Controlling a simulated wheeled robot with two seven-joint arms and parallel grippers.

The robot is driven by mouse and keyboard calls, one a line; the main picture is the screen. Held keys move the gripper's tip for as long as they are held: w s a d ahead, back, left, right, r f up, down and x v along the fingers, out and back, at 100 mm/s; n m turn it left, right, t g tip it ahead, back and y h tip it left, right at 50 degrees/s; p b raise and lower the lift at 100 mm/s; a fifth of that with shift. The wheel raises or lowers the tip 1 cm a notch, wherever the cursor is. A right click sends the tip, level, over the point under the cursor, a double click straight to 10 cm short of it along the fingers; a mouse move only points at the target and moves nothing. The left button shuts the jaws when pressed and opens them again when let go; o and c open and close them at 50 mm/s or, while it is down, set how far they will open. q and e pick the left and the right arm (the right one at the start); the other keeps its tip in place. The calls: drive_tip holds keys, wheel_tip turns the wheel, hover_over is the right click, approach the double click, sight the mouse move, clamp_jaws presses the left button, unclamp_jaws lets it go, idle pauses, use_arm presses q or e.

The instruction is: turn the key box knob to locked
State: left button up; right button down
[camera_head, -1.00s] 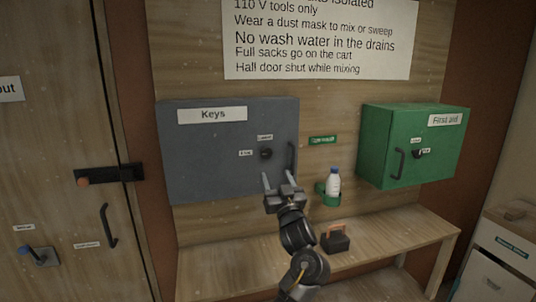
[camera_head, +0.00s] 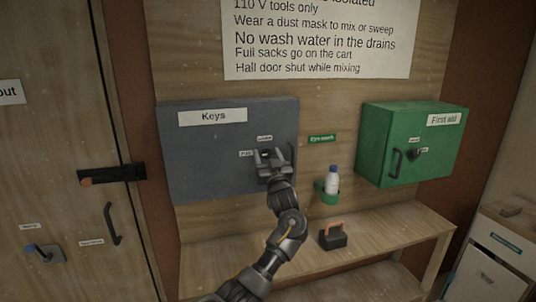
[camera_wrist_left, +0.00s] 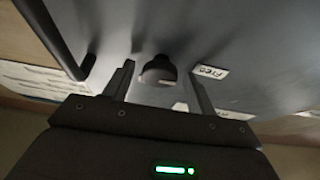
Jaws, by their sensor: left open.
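The grey key box (camera_head: 215,165) hangs on the wooden board, under a "Keys" label. Its dark round knob (camera_wrist_left: 159,70) shows in the left wrist view between the fingertips of my left gripper (camera_head: 268,157). The gripper is open, one finger on either side of the knob, with a gap visible on both sides. In the head view the gripper largely hides the knob. One small label (camera_head: 265,138) is above the knob and another (camera_head: 246,154) is to its left; the latter reads "Free" in the left wrist view (camera_wrist_left: 210,72). I cannot tell which way the knob points. My right gripper is out of view.
The box's dark handle (camera_head: 291,158) stands close right of the gripper. A white bottle (camera_head: 332,181) sits in a green holder, and a green first aid box (camera_head: 425,145) hangs further right.

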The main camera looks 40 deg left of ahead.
use_arm(q)
drive_tip(key=shift+c, duration=0.5)
clamp_jaws()
drive_tip(key=shift+w, duration=0.1)
